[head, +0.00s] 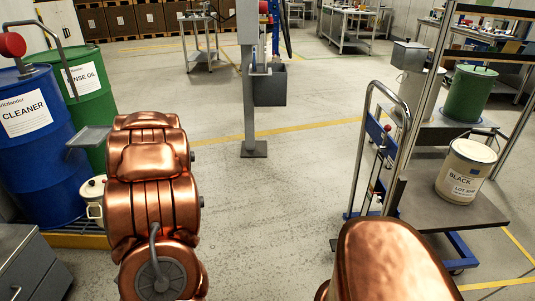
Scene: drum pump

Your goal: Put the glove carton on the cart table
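I cannot make out a glove carton in the head view. At the right stands a cart with a blue base, a bent metal push handle and a dark grey flat top (420,205). I cannot tell whether this top is the cart table. A cream pail labelled BLACK (465,172) stands upright on it. My gripper is out of view. My copper-coloured body parts fill the lower left and lower right and hide the floor behind them.
At left stand a blue CLEANER drum (40,145) and a green RINSE OIL drum (88,95). A grey post (249,110) with a bin (270,85) stands mid-floor. A green container (470,95) stands at right. The central floor (300,190) is clear.

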